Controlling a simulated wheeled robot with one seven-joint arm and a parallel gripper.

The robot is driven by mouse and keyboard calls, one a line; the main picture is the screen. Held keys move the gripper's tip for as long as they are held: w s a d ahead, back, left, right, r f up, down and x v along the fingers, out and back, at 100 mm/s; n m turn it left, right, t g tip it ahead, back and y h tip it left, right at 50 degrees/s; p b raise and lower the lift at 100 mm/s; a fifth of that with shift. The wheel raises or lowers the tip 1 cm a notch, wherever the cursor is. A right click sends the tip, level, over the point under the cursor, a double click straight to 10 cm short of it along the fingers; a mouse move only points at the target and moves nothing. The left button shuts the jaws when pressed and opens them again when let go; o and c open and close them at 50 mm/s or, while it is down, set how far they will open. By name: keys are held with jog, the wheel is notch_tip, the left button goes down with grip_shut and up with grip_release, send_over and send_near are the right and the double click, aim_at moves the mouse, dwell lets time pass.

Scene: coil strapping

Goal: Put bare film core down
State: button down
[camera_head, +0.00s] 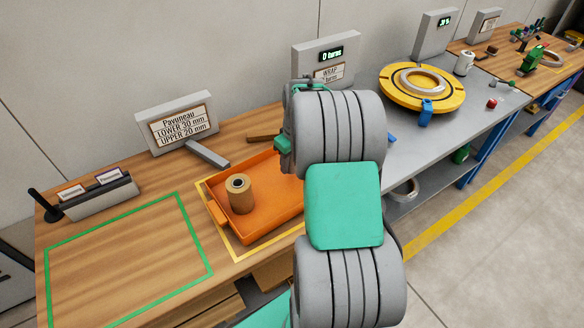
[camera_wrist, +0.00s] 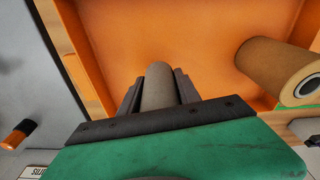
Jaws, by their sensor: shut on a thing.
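The bare film core (camera_wrist: 158,85) is a grey-brown cylinder between the two dark fingers of my gripper (camera_wrist: 158,92) in the wrist view. The gripper is shut on it, and the orange tray (camera_wrist: 150,30) fills the view behind it. I cannot tell whether the core touches the tray floor. In the head view my arm hides the core, the fingers and the right part of the tray (camera_head: 262,225). A brown roll (camera_head: 240,195) stands upright in the tray's left part; it also shows in the wrist view (camera_wrist: 275,65), to the right of the core.
A yellow outline surrounds the tray on the wooden bench. A green-outlined area (camera_head: 125,262) to the left is bare. A sign stand (camera_head: 177,122) and a label holder (camera_head: 97,195) stand behind. A yellow turntable (camera_head: 392,97) is on the grey bench to the right.

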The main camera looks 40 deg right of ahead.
aim_at(292, 177)
jog(key=shift+w+d+f, duration=0.1)
jog(key=shift+d+f, duration=0.1)
jog(key=shift+f, duration=0.75)
jog(key=shift+w+d+f, duration=0.1)
jog(key=shift+d+f, duration=0.05)
jog(key=shift+f, duration=0.8)
jog(key=shift+s, duration=0.1)
jog(key=shift+f, duration=0.2)
jog(key=c, duration=0.9)
grip_release()
jog(key=shift+o, duration=0.2)
